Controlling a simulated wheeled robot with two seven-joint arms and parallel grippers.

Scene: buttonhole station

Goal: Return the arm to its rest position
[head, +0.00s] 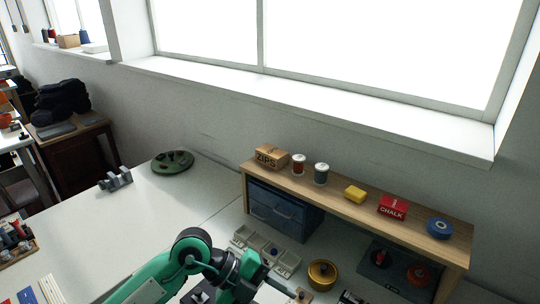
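One teal and black arm of mine rises from the bottom edge, left of centre, and bends at a black joint. It then runs right and down over the front of the white table (130,220). I take it as my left arm. My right arm and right gripper do not show. I cannot see anything held.
A wooden shelf (345,207) carries a ZIPS box (271,157), spools, a yellow block (355,193), a red CHALK box (392,207) and a blue disc (439,228). A white tray (262,247) and a brass pot (322,273) lie close to my arm. The table's left is mostly clear.

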